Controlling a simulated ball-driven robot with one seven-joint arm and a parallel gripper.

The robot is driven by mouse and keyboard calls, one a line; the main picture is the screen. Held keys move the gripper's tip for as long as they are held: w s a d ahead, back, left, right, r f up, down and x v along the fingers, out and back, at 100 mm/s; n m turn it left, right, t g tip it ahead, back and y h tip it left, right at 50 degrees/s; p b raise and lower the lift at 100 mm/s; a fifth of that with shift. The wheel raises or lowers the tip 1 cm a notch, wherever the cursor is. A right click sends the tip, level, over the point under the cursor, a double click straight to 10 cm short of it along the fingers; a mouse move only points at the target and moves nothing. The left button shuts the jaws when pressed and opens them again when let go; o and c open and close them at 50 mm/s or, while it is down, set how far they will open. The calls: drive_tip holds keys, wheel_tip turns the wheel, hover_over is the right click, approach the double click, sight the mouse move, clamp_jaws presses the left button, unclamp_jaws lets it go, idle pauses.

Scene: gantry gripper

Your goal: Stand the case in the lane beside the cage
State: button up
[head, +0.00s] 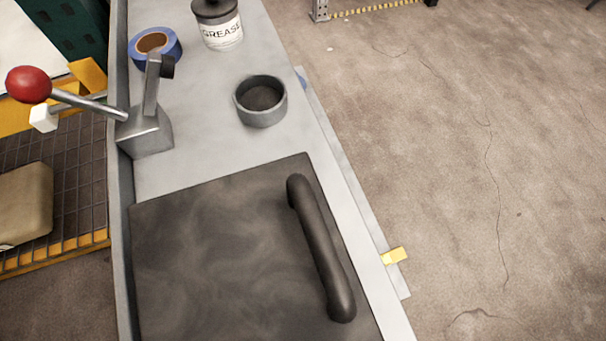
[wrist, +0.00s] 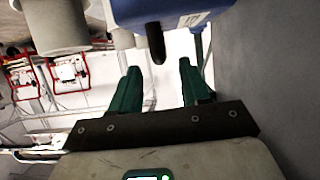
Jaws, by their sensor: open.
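In the head view a tan, round-cornered block (head: 22,205) lies on a dark mesh with a yellow frame (head: 55,253), at the left edge and cut off by it. I cannot tell whether this is the case and the cage. A dark flat slab with a thick black handle (head: 322,250) lies on the grey bench. No clearly marked lane shows. My gripper (wrist: 160,72) shows only in the wrist view, its two green fingers apart with nothing between them. A blue box (wrist: 165,10) with a dark peg below it is beyond the fingertips.
The bench (head: 205,100) carries a grey round cup (head: 261,102), blue tape (head: 175,53), a grease tin (head: 220,30) and a red-knobbed lever (head: 28,85). Open concrete floor (head: 450,150) is at right. A grey surface (wrist: 280,80) is close on the wrist view's right.

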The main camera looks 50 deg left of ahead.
drive_tip(key=shift+x, duration=2.8)
drive_tip(key=shift+s+f, duration=0.1)
clamp_jaws()
